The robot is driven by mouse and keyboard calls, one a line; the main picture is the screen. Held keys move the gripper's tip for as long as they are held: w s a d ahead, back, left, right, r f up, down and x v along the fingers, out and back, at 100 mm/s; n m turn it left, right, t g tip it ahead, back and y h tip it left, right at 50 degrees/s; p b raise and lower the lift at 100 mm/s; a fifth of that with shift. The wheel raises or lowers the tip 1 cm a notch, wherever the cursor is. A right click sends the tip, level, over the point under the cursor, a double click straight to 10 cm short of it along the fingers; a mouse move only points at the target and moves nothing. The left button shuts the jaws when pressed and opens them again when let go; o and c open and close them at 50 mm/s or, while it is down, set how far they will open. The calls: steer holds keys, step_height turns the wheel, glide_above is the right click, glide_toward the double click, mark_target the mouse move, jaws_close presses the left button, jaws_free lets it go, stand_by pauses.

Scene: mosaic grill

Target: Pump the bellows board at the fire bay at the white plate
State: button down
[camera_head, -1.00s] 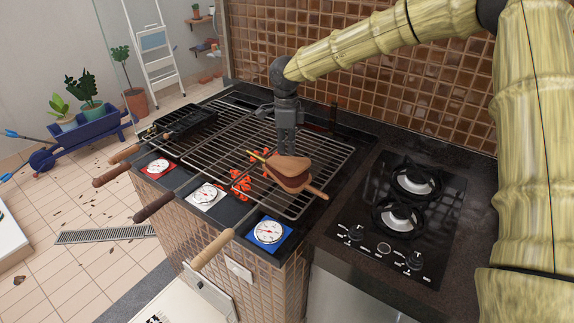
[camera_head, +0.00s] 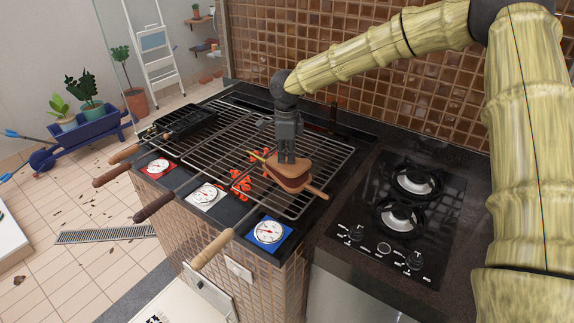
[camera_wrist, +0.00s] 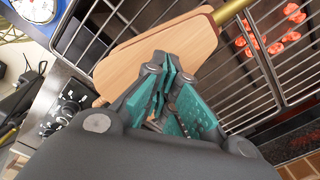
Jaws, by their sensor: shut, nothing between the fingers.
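The bellows (camera_head: 291,179) lies on the grill grate, with pale wooden boards, a dark red-brown fold between them and a brass nozzle pointing left toward glowing coals. Its upper board (camera_wrist: 150,55) fills the middle of the wrist view. My gripper (camera_head: 287,161) is shut and empty, pointing down, with its fingertips at the upper board and seemingly touching it. The fingers (camera_wrist: 180,105) hide part of the board in the wrist view. The white plate (camera_head: 205,194) carries a round dial on the front ledge, between the red plate (camera_head: 157,166) and the blue plate (camera_head: 270,233).
Glowing coals (camera_head: 240,184) lie under the grate (camera_head: 222,150). Several long-handled tools stick out over the front edge. A dark grill basket (camera_head: 187,122) lies at the grate's far left. A gas hob (camera_head: 402,210) is on the right, and a tiled wall (camera_head: 400,100) stands behind.

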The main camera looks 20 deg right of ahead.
steer(key=shift+f, duration=0.8)
steer(key=shift+r+p, duration=2.2)
steer(key=shift+r, duration=0.4)
steer(key=shift+f, duration=0.2)
steer(key=shift+f, duration=2.4)
steer(key=shift+r, duration=0.15)
steer(key=shift+r+p, duration=1.9)
steer(key=shift+r, duration=0.55)
